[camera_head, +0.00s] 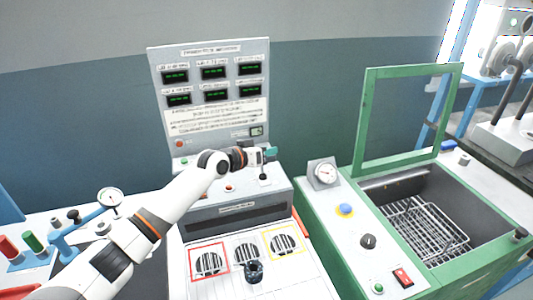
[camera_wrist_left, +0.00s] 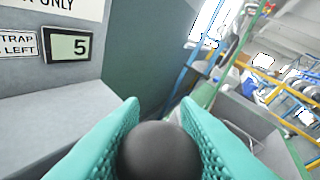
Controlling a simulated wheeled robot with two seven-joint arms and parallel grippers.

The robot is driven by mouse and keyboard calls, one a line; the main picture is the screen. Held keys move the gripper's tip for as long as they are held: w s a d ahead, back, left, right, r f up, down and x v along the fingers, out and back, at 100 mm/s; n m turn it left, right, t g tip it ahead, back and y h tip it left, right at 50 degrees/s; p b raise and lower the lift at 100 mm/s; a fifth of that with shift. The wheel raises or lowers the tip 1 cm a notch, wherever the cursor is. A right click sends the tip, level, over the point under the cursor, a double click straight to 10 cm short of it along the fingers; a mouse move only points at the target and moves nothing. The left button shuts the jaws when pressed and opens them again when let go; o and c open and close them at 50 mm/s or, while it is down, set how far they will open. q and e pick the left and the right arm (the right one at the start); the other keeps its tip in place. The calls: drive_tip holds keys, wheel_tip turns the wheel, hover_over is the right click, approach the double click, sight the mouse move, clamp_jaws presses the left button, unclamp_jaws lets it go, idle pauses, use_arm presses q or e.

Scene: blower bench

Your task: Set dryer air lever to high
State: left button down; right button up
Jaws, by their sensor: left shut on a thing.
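My left gripper (camera_head: 270,154) reaches in from the left to the right side of the grey control panel's ledge. Its teal fingers show in the left wrist view (camera_wrist_left: 160,140), one on each side of a round black knob (camera_wrist_left: 159,152), and are shut on it. The knob appears to be the top of the air lever (camera_head: 263,175), whose lower part stands on the ledge below the gripper. The gripper hides much of the lever, and I cannot read its setting. My right gripper is in neither view.
The upright panel (camera_head: 208,129) carries several green displays. A small display (camera_wrist_left: 68,46) reads 5. Three round vents (camera_head: 246,252) and a dark knob (camera_head: 254,271) lie in front. A green-framed bin with a raised lid (camera_head: 368,115) stands to the right.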

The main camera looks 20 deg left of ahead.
use_arm(q)
drive_tip(key=shift+w+a+f+n+g, duration=0.25)
drive_tip(key=shift+w+a+n+g, duration=0.05)
drive_tip(key=shift+w+n+g, duration=0.2)
idle(0.3)
drive_tip(key=c, duration=1.1)
unclamp_jaws()
drive_tip(key=b+v, duration=0.1)
drive_tip(key=v, duration=1.1)
drive_tip(key=shift+b, duration=0.3)
drive_tip(key=shift+a+f, duration=0.1)
